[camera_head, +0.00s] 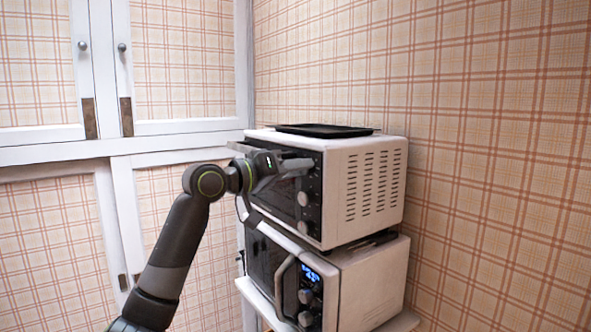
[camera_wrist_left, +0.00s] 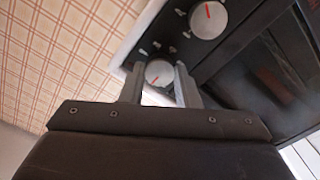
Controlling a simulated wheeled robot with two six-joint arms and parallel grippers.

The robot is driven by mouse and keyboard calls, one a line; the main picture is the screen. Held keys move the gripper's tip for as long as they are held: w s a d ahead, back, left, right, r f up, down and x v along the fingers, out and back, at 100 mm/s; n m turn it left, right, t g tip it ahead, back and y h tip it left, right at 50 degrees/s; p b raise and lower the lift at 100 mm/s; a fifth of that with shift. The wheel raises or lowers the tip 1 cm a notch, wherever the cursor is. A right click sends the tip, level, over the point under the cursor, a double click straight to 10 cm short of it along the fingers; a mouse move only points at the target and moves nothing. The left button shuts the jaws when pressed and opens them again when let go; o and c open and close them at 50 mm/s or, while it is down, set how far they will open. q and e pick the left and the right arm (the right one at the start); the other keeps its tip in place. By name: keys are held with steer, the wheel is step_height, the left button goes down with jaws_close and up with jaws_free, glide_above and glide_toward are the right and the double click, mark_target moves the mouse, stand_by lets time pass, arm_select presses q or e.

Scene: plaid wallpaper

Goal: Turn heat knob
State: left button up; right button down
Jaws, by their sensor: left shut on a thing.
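A white toaster oven (camera_head: 334,205) with a dark front stands on top of a microwave. Its front panel has round silver knobs; two lower ones show in the head view, the middle one (camera_head: 302,199) and the bottom one (camera_head: 303,227). My left gripper (camera_head: 308,165) is at the upper part of this panel. In the left wrist view its fingers (camera_wrist_left: 160,82) are shut on a silver knob (camera_wrist_left: 159,72) with a red mark, one finger on each side. Another knob with a red mark (camera_wrist_left: 208,19) is beyond it. The gripper hides the held knob in the head view. My right gripper is not in view.
The white microwave (camera_head: 370,285) below has a curved handle, a blue display and knobs, and sits on a white stand (camera_head: 402,322). A black tray (camera_head: 325,130) lies on the oven's top. White cabinet doors (camera_head: 180,127) are behind at left. A plaid wall closes the right.

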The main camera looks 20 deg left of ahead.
arm_select(q)
steer(key=shift+m, duration=0.4)
steer(key=m+b, duration=0.4)
steer(key=m, duration=2.1)
steer(key=shift+m+b, duration=0.4)
steer(key=o, duration=1)
steer(key=shift+c, duration=0.2)
